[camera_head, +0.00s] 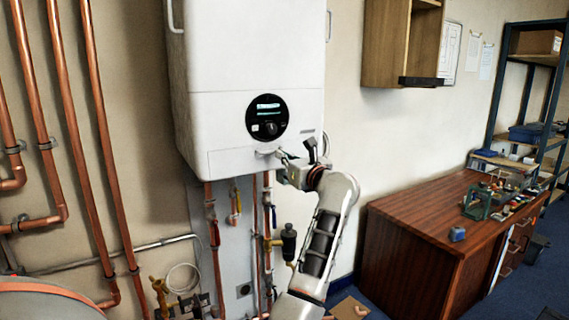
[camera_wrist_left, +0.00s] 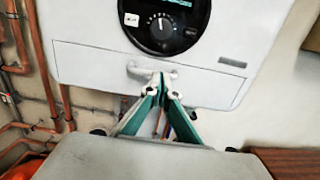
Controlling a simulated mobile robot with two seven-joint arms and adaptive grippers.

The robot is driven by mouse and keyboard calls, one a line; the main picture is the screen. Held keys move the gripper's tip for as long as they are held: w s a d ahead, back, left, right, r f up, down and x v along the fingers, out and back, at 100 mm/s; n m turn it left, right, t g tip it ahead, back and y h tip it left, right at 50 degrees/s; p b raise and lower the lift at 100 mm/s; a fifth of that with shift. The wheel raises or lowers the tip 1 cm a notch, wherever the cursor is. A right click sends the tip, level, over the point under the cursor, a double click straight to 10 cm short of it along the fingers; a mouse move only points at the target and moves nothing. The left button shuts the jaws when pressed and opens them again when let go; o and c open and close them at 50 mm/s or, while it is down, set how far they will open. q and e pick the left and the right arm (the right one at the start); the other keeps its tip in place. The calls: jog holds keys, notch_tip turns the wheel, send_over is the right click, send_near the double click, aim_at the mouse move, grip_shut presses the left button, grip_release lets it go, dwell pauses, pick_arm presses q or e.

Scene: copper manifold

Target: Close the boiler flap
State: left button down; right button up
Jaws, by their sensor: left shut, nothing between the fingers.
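The white boiler (camera_head: 255,55) hangs on the wall and fills the upper middle of the head view. Its flap (camera_head: 235,160) is the low panel at the bottom of the front, below the round black dial; it looks about flush with the front. The flap also shows in the left wrist view (camera_wrist_left: 85,62), with a small white handle (camera_wrist_left: 140,70) at its middle. My left gripper (camera_head: 280,153) is shut and empty, its tips at the handle's right end. In the left wrist view the fingertips (camera_wrist_left: 161,82) overlap the handle; I cannot tell whether they touch. My right gripper is out of view.
Copper pipes (camera_head: 65,90) run down the wall at left, and valves and thinner pipes hang below the boiler. A wooden cabinet (camera_head: 385,45) is on the wall at right. A wooden desk (camera_head: 420,215) with small items stands at right.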

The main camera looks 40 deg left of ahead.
pick_arm(q)
jog(key=shift+w+a+r, duration=0.15)
jog(key=shift+a+r, duration=0.25)
jog(key=shift+r, duration=0.35)
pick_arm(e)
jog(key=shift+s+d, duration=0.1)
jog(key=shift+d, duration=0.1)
pick_arm(q)
jog(key=shift+a+r, duration=0.1)
jog(key=shift+r, duration=0.15)
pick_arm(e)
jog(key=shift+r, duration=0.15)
pick_arm(q)
jog(key=shift+f, duration=0.4)
notch_tip(320, 180, down, 4)
jog(key=d+b, duration=0.2)
jog(key=b, duration=0.1)
jog(key=s+d+r+p, duration=0.3)
jog(key=d+r+p, duration=0.3)
jog(key=r, duration=0.2)
jog(key=shift+r, duration=0.3)
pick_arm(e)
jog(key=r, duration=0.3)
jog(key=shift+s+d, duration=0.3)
